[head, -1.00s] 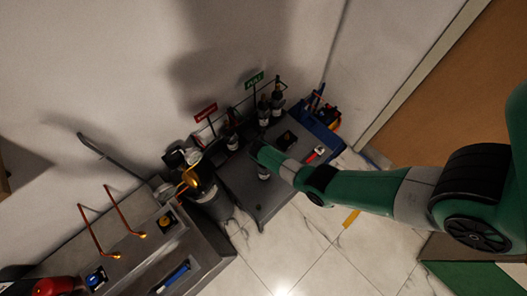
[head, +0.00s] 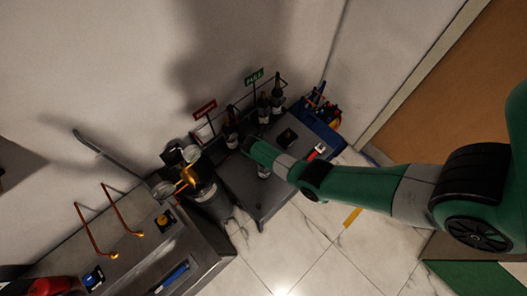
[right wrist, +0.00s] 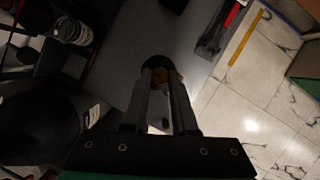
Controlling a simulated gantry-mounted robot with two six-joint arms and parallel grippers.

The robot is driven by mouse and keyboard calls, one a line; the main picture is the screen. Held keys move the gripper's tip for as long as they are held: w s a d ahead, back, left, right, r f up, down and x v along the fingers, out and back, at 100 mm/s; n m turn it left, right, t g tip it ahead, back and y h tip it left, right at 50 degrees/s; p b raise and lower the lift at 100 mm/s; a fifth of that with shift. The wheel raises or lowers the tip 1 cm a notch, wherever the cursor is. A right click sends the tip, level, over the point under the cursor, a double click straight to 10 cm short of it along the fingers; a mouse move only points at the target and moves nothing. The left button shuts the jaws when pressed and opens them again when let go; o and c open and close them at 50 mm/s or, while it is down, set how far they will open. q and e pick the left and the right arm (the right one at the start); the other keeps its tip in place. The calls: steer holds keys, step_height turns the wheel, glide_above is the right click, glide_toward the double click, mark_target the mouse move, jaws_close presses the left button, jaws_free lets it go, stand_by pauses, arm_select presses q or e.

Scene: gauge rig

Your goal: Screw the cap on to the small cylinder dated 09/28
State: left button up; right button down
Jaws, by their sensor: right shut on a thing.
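My right gripper (head: 247,147) reaches over the dark bench from the right. In the right wrist view its two fingers (right wrist: 160,76) are shut on a dark round piece with a brownish centre (right wrist: 160,73), probably the cap; the fingers hide part of it. A small cylinder with a pale label (head: 264,173) shows just below the gripper in the head view, partly covered by my arm. Whether the held piece touches it I cannot tell. No date is readable. My left gripper is not in view.
A large dark cylinder (head: 208,193) with a copper fitting stands left of the bench (head: 253,203). Red (head: 204,108) and green (head: 254,76) signs stand behind. A blue tray of tools (head: 327,125) and a red-handled tool (head: 316,152) lie to the right.

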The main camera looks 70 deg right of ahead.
steer(key=shift+f+m+g+b, duration=0.1)
steer(key=shift+m+g+b, duration=0.4)
steer(key=shift+m, duration=0.5)
steer(key=shift+m+b, duration=0.5)
steer(key=shift+m+g+y+b, duration=0.4)
steer(key=shift+m+g+b, duration=0.3)
steer(key=shift+m+b, duration=0.95)
steer(key=shift+m, duration=0.55)
